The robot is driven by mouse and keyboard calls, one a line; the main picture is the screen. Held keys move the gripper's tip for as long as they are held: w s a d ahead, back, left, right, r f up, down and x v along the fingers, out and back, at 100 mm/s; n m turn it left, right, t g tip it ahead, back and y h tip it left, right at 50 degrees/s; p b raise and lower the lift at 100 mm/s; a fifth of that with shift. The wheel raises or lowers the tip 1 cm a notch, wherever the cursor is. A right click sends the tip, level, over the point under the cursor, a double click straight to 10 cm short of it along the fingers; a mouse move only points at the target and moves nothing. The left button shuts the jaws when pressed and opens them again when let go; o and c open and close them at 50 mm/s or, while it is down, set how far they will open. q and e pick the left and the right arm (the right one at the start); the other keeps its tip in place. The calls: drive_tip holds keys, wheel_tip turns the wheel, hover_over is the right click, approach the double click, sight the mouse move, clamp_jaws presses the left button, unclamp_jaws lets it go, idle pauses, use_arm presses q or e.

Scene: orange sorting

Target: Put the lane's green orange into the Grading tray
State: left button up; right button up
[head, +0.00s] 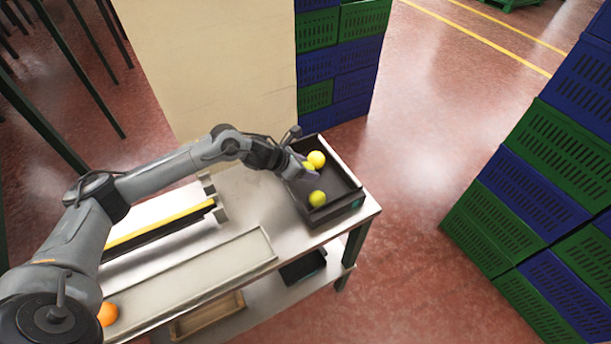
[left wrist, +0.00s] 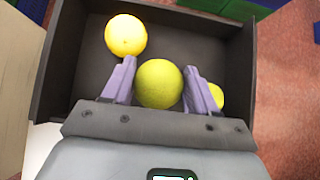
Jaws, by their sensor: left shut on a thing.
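The dark tray (head: 345,208), which I take to be the Grading tray, stands at the right end of the bench; its wall also shows in the left wrist view (left wrist: 62,60). My left gripper (head: 306,168) is over the tray. In the left wrist view its purple fingers (left wrist: 160,88) are shut on a yellow-green orange (left wrist: 159,83). In the head view that fruit is mostly hidden by the fingers. A yellow fruit (left wrist: 126,35) lies in the tray, and another (left wrist: 217,95) is partly behind a finger. I cannot tell whether the held fruit touches the floor of the tray. My right gripper is not in view.
An orange-coloured fruit (head: 107,314) lies at the lower left, by my arm. A pale lane (head: 205,268) and a yellow-edged strip (head: 160,226) run along the bench. A dark box (head: 303,268) sits on the lower shelf. Blue and green crates (head: 535,190) are stacked at right.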

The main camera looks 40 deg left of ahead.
use_arm(q)
drive_tip(key=shift+f, duration=2)
drive_tip(key=shift+a, duration=0.1)
drive_tip(key=shift+f, duration=0.2)
drive_tip(key=o, duration=1.2)
drive_tip(key=shift+s+r, duration=0.1)
drive_tip(key=shift+r, duration=0.25)
drive_tip(key=shift+v, duration=5.8)
